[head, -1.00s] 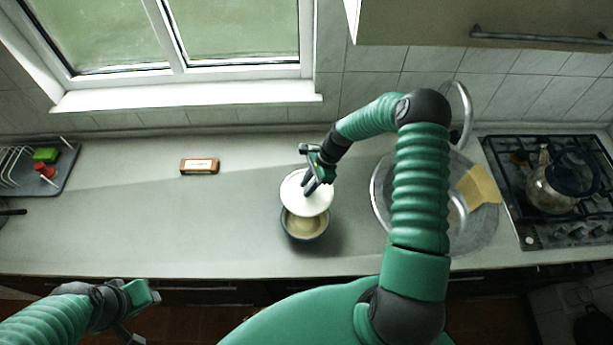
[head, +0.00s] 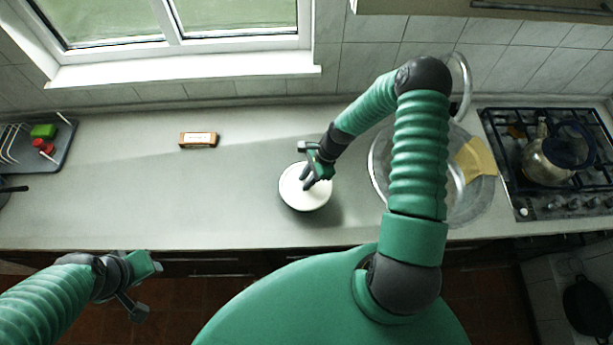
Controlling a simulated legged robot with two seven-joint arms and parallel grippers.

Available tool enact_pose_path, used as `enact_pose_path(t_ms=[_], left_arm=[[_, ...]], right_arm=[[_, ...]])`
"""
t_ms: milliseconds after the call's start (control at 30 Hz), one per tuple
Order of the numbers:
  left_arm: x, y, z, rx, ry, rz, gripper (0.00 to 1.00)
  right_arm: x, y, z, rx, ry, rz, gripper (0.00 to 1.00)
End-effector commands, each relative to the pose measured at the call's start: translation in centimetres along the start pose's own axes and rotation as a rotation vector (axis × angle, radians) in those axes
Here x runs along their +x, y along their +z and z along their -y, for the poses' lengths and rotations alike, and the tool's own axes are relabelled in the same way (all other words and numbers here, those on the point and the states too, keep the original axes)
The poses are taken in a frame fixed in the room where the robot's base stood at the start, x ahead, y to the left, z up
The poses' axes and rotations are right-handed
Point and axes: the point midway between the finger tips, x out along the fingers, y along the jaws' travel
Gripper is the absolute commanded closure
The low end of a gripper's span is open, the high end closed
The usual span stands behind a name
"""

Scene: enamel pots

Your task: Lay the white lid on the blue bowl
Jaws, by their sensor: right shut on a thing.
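The white lid (head: 298,196) lies over the mouth of the blue bowl (head: 308,210), of which only a thin dark rim shows around the lid. The bowl stands on the grey counter, left of the sink. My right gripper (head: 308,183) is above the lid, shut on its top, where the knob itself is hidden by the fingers. My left gripper (head: 146,289) is in front of the counter at the lower left, away from the lid and bowl. Its fingers are partly seen, with no object visible in them.
A round sink (head: 378,180) with a yellow cloth (head: 476,158) is right of the bowl. A kettle (head: 545,160) stands on the hob (head: 500,135). A small brown box (head: 198,139) lies at the back. A dish rack (head: 62,150) is far left. The counter's middle left is clear.

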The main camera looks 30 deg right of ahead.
Motion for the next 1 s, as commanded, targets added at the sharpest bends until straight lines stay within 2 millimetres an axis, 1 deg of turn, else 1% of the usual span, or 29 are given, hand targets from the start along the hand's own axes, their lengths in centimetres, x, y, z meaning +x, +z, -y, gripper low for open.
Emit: enact_pose_path(t_ms=[300, 333, 500, 533, 733, 767, 900, 1000], left_arm=[[0.13, 0.01, 0.02, -0.001, 0.000, 0.000, 0.64], [0.13, 0.01, 0.02, -0.001, 0.000, 0.000, 0.64], [0.13, 0.01, 0.01, -0.001, 0.000, 0.000, 0.64], [0.13, 0.01, 0.01, 0.000, 0.000, 0.000, 0.64], [0.13, 0.01, 0.01, 0.000, 0.000, 0.000, 0.64], [0.14, 0.01, 0.01, 0.000, 0.000, 0.000, 0.64], [0.14, 0.01, 0.01, 0.000, 0.000, 0.000, 0.64], [0.14, 0.02, 0.01, 0.000, 0.000, 0.000, 0.64]], right_arm=[[0.16, -0.07, -0.05, -0.001, 0.000, 0.000, 1.00], [0.15, -0.10, -0.04, -0.001, 0.000, 0.001, 0.75], [0.15, -0.15, 0.00, 0.000, 0.000, 0.001, 0.53], [0.16, -0.15, 0.01, 0.000, 0.000, 0.001, 0.51], [0.17, -0.14, 0.01, 0.000, 0.000, 0.001, 0.51], [0.17, -0.15, 0.01, 0.000, 0.001, 0.001, 0.48], [0.17, -0.10, -0.01, 0.000, 0.000, 0.001, 0.30], [0.17, -0.06, -0.04, 0.000, 0.000, 0.000, 0.29]])
